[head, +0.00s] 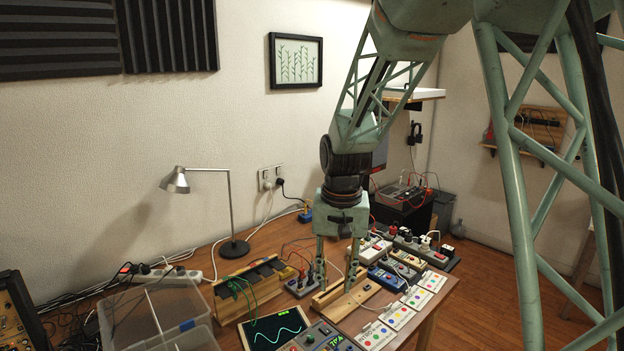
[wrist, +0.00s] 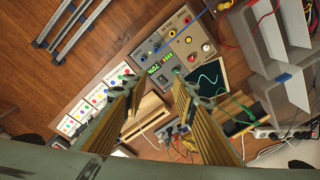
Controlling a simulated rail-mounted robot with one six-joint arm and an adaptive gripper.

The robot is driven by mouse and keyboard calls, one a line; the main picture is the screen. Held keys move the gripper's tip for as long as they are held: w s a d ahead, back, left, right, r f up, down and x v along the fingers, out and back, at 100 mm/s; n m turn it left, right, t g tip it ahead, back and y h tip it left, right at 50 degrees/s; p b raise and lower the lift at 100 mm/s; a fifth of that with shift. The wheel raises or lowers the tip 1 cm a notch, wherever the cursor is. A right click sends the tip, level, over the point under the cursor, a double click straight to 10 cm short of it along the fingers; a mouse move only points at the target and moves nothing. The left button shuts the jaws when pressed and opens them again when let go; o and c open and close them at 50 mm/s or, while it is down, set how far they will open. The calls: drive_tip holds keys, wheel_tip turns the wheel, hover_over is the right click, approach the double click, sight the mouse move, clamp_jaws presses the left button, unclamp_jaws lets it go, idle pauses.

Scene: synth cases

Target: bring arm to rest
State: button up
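My gripper (head: 335,284) points down over the workbench in the head view, with its two fingers spread apart. In the wrist view my gripper (wrist: 157,84) also shows a wide gap between the fingers, and I see nothing held in it. A wooden rack (head: 330,304) lies below and around the fingertips in the head view; it shows between the fingers in the wrist view (wrist: 150,122). I cannot tell whether the fingertips touch it. My arm hangs bent from above.
A scope screen (head: 275,329) lies in front, left of a grey module. A wooden case (head: 226,308) and a clear divided bin (head: 150,318) are at left. A desk lamp (head: 231,210) stands behind. Several pedals and dotted cards (head: 398,316) crowd the right. Air above the bench's left side is free.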

drive_tip(key=s+d+r+t, duration=0.1)
drive_tip(key=s+d+r, duration=0.4)
drive_tip(key=s+r, duration=0.35)
drive_tip(key=s+d+r+t, duration=0.1)
drive_tip(key=s+d+r, duration=0.4)
drive_tip(key=s+r, duration=0.4)
drive_tip(key=s+d+r, duration=0.1)
drive_tip(key=s+d, duration=0.1)
drive_tip(key=s, duration=0.9)
drive_tip(key=s+d+n+t, duration=0.1)
drive_tip(key=s+d, duration=0.2)
drive_tip(key=s, duration=0.8)
drive_tip(key=shift+s+r, duration=0.35)
idle(1.5)
